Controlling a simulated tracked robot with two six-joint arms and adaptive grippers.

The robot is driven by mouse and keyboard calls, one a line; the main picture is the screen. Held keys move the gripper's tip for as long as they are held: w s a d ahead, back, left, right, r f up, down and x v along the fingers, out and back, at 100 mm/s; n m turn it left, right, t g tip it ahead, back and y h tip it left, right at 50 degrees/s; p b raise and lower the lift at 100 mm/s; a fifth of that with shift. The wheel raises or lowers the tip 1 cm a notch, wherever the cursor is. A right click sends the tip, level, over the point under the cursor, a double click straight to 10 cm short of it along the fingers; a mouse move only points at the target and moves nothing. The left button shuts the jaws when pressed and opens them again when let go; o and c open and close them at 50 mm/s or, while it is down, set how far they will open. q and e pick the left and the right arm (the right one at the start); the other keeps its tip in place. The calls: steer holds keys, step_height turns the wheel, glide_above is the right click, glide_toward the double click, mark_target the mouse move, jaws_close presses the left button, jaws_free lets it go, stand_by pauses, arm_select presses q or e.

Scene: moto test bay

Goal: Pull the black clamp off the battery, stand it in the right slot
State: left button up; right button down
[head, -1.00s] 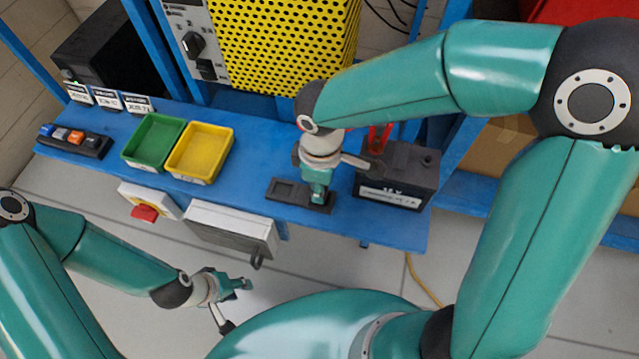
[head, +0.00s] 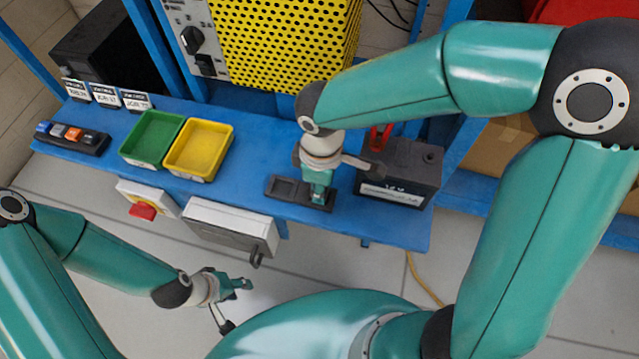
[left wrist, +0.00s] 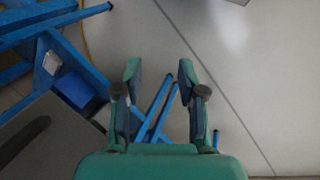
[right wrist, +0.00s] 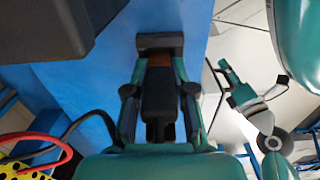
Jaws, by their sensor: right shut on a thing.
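The black two-slot holder (head: 287,191) lies on the blue bench left of the battery (head: 398,175). My right gripper (head: 320,198) points down at the holder's right slot. In the right wrist view, my right gripper (right wrist: 160,90) is shut on the black clamp (right wrist: 158,97), whose far end meets the dark holder (right wrist: 160,41). The gripper hides the clamp in the head view, and I cannot tell how deep it sits in the slot. A red clamp (head: 380,136) is at the battery. My left gripper (head: 240,284) is open and empty, in front of the bench.
A green tray (head: 152,139) and a yellow tray (head: 199,151) stand left of the holder. A grey box (head: 232,228) and a red switch (head: 143,211) sit on the bench's front edge. A black cable (right wrist: 92,122) runs beside my right gripper.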

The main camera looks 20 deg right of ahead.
steer(key=shift+f, duration=0.3)
steer(key=c, duration=0.9)
jaws_free()
steer(key=shift+r, duration=0.1)
step_height(320, 180, up, 12)
steer(key=shift+f, duration=0.1)
steer(key=shift+f, duration=0.1)
